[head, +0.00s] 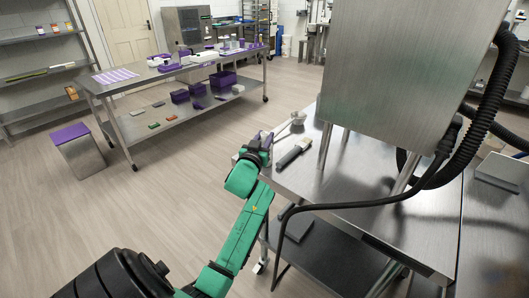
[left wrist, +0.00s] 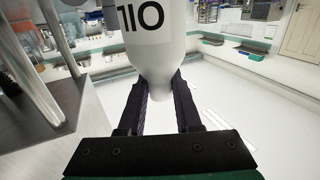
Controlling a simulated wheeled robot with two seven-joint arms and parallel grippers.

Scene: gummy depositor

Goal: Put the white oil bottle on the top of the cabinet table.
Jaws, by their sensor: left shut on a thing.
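The white oil bottle (left wrist: 150,45) shows large in the left wrist view, its dark "OIL" lettering upside down in that picture. My left gripper (left wrist: 161,88) is shut on its narrower end, with one dark finger on each side. In the head view my left gripper (head: 262,140) is at the near left corner of a steel table (head: 290,180). The bottle cannot be made out clearly there. My right gripper is not in view. I cannot tell which piece of furniture is the cabinet table.
A large steel box (head: 385,75) on legs stands over the steel table, with thick black hoses (head: 485,110) at its right. A dark-handled tool (head: 294,152) and a small pale cup (head: 298,118) lie near the gripper. A long table (head: 180,67) with purple items stands across open floor.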

